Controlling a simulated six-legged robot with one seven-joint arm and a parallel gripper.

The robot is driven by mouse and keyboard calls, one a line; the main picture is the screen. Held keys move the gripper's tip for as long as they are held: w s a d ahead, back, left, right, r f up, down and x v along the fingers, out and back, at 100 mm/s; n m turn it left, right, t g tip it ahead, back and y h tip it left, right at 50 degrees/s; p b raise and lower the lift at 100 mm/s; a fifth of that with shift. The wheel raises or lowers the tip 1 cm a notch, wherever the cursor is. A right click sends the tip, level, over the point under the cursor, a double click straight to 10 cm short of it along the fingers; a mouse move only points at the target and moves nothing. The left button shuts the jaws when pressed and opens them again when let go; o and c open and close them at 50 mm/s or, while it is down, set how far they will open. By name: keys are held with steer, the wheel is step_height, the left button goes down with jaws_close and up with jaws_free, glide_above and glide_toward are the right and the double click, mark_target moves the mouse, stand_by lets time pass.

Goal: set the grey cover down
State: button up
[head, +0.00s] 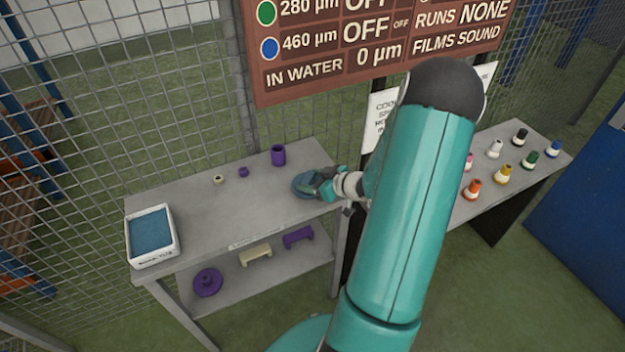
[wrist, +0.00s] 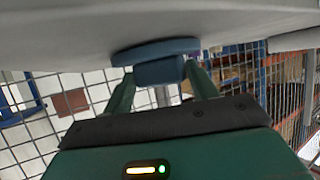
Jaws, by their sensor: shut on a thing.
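A round blue-grey disc with a block-like grip, which I take for the grey cover (head: 303,184), is at the right end of the upper shelf of a grey bench (head: 215,225). My gripper (head: 324,190) is shut on it. In the wrist view my gripper (wrist: 160,73) has one finger on each side of the cover's grip, and the cover's disc (wrist: 155,47) lies flat against or very close to the pale bench surface. I cannot tell whether it touches. My arm hides part of the bench's right end.
On the bench top stand a purple cup (head: 278,155), a small purple piece (head: 243,172), a small cream ring (head: 218,180) and a white tray with blue inside (head: 133,252). The lower shelf holds purple and cream parts. Several coloured bottles stand on the right bench (head: 545,165). Wire mesh stands behind.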

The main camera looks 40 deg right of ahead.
steer(key=o, duration=1.3)
steer(key=shift+f, duration=0.1)
steer(key=shift+s+d+r, duration=0.1)
steer(key=shift+s+r, duration=0.15)
steer(key=v, duration=1.2)
steer(key=w+a+r+g+h, duration=0.1)
steer(key=w+r+g+h, duration=0.1)
steer(key=w+r+h, duration=0.5)
steer(key=w+a+r+m+g, duration=0.1)
steer(key=w+a+r+m, duration=0.1)
steer(key=a+r, duration=0.65)
steer(key=s+a+r+g+y, duration=0.2)
steer(key=s+a, duration=0.5)
steer(key=a, duration=0.5)
steer(key=s+a+r+g+y, duration=0.2)
steer(key=s+a+r, duration=0.2)
steer(key=a, duration=0.8)
steer(key=s, duration=0.2)
steer(key=shift+s+y, duration=0.3)
steer(key=shift+s, duration=0.1)
